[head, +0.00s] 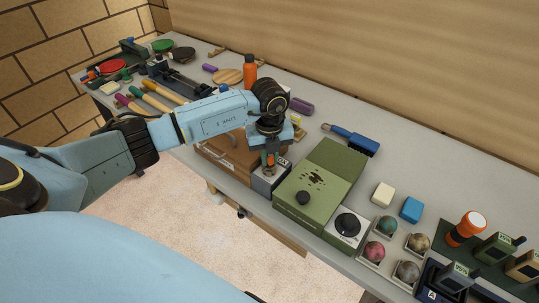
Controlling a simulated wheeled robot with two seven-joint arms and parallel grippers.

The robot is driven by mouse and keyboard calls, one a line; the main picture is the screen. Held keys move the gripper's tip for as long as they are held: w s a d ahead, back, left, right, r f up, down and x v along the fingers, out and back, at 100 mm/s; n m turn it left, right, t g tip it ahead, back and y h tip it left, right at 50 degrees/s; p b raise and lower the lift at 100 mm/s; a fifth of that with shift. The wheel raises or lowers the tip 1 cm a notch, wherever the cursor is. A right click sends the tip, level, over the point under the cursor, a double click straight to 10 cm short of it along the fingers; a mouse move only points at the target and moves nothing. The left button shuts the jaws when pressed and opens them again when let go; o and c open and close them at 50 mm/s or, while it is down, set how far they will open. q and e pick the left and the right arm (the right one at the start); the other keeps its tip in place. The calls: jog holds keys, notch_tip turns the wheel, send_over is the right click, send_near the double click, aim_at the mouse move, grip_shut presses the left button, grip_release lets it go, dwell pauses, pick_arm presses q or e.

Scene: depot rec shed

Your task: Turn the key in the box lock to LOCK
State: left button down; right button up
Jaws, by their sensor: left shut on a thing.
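My left gripper (270,163) points down over a small grey lock box (266,184) near the front edge of the bench. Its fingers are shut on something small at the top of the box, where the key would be. The key itself is hidden by the fingers, so I cannot tell which way it is turned. No LOCK marking can be read at this size. My right gripper is not in view.
A green box with a black knob (314,190) stands close on the right, a brown wooden box (222,155) close on the left. Balls in trays (387,226) stand to the right.

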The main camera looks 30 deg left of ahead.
pick_arm(q)
jog(key=n+p, duration=0.1)
jog(key=n, duration=0.1)
jog(key=shift+r+n+p, duration=0.15)
jog(key=shift+n+p, duration=0.55)
jog(key=shift+n, duration=0.8)
jog(key=shift+n+p, duration=0.55)
jog(key=shift+n, duration=0.05)
jog(key=shift+n+p, duration=0.8)
jog(key=shift+n, duration=1.1)
